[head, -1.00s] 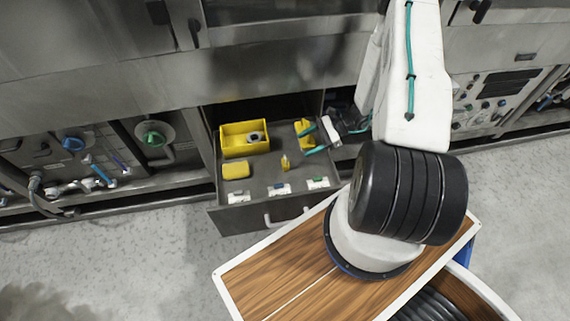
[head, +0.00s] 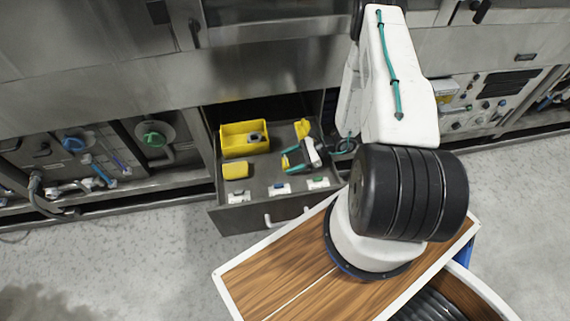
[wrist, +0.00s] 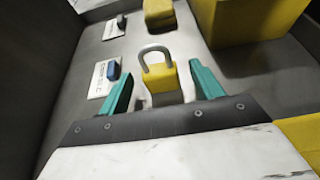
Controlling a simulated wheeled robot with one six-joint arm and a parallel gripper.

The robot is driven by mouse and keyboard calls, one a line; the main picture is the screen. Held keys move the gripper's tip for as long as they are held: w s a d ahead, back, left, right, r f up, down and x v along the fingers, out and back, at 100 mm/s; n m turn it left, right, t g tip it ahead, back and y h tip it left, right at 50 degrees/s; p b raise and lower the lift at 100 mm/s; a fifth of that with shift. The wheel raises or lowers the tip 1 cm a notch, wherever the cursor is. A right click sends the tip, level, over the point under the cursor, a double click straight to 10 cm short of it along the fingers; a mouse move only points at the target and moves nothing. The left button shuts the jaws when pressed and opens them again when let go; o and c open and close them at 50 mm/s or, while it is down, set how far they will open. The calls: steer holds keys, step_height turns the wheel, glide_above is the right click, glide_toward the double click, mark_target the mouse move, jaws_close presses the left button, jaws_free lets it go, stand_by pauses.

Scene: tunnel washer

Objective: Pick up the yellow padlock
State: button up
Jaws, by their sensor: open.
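The yellow padlock (head: 285,163) lies in the open grey drawer (head: 258,215). In the wrist view the padlock (wrist: 164,82) shows its yellow body and grey shackle, the shackle pointing away from my gripper. My gripper (head: 291,160) is open, with its teal fingers low over the drawer. In the wrist view my gripper (wrist: 160,74) has one finger on each side of the padlock, with a gap on both sides. I cannot tell the exact height of the fingertips above the drawer floor.
A yellow bin (head: 233,149) holding a grey item stands at the drawer's back left. A yellow block (head: 235,170) lies in front of it. Another yellow object (head: 302,128) is at the back right. Labelled pieces (head: 278,189) line the front edge. Drawer walls surround the space.

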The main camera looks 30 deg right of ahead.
steer(key=c, duration=1.1)
step_height(320, 180, up, 10)
steer(key=shift+r, duration=0.1)
